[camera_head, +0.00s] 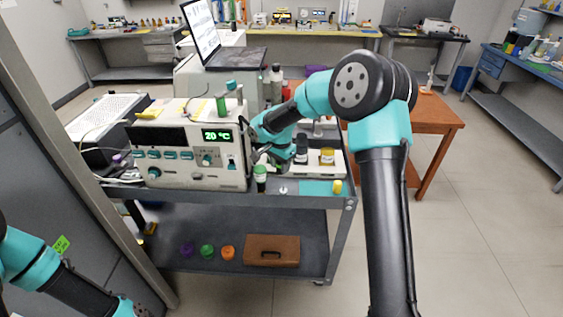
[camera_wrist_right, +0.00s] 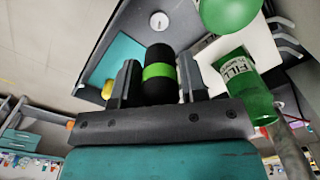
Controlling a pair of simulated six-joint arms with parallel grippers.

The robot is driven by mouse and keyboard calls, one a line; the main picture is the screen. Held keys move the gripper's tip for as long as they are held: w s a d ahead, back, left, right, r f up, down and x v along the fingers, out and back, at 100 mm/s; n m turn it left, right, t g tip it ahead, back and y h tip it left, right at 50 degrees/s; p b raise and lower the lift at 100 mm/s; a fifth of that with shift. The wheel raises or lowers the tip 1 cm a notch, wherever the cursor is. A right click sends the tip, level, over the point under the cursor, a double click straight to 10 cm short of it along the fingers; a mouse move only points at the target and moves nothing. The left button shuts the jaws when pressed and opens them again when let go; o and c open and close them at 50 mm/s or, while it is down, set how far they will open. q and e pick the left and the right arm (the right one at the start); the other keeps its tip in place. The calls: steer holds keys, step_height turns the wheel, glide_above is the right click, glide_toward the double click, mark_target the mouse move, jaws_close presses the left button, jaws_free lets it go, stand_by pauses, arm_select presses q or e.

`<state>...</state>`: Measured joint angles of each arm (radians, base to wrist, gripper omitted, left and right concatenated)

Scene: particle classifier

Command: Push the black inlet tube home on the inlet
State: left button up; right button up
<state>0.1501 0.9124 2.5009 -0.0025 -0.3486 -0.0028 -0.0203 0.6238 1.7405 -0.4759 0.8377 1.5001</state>
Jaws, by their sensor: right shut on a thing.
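My right gripper (camera_head: 260,158) reaches down in front of the beige instrument (camera_head: 195,172) at its right end. In the right wrist view, a black cylinder with a bright green band (camera_wrist_right: 158,72) stands between the two fingers (camera_wrist_right: 160,85), which are shut on it. It looks like the black inlet tube, and it also shows in the head view (camera_head: 261,181), low beside the instrument's front right corner. I cannot make out the inlet or whether the tube touches it. My left arm shows at the lower left of the head view; its fingers are out of the picture.
A green bottle (camera_wrist_right: 250,95) and a round green thing (camera_wrist_right: 228,12) are close by in the right wrist view. A white disc (camera_head: 283,190), a teal mat (camera_head: 316,188) and a yellow piece (camera_head: 337,187) lie on the cart top.

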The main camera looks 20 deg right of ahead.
steer(key=s+a+n, duration=0.4)
steer(key=a+n, duration=0.5)
steer(key=shift+s+a+r+n, duration=0.25)
steer(key=shift+r+n, duration=0.15)
